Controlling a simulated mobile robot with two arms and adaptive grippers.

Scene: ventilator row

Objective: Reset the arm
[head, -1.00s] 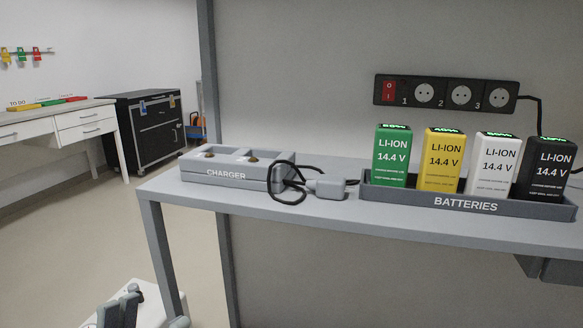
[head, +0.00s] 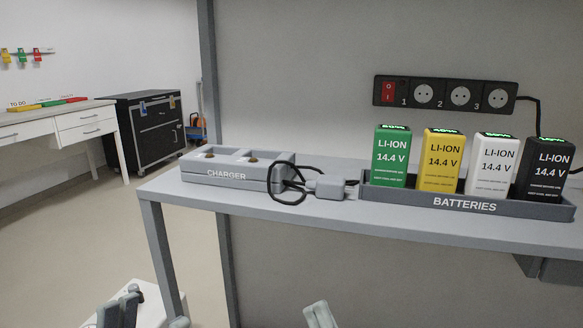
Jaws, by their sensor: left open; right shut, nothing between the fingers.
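My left gripper (head: 148,316) is at the bottom left edge, partly cut off, with its grey fingers apart and empty. It is below and in front of the grey shelf (head: 300,218). My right gripper (head: 320,315) shows only as a pale grey tip at the bottom middle, also below the shelf front. It is shut with nothing seen in it. Neither gripper touches anything on the shelf.
The shelf holds a charger (head: 226,178) with its slots empty, a grey plug (head: 327,187) on a black cable, and a battery tray (head: 470,205) with green, yellow, white and black batteries. A power strip (head: 445,94) is on the panel. Floor (head: 90,240) is open at left.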

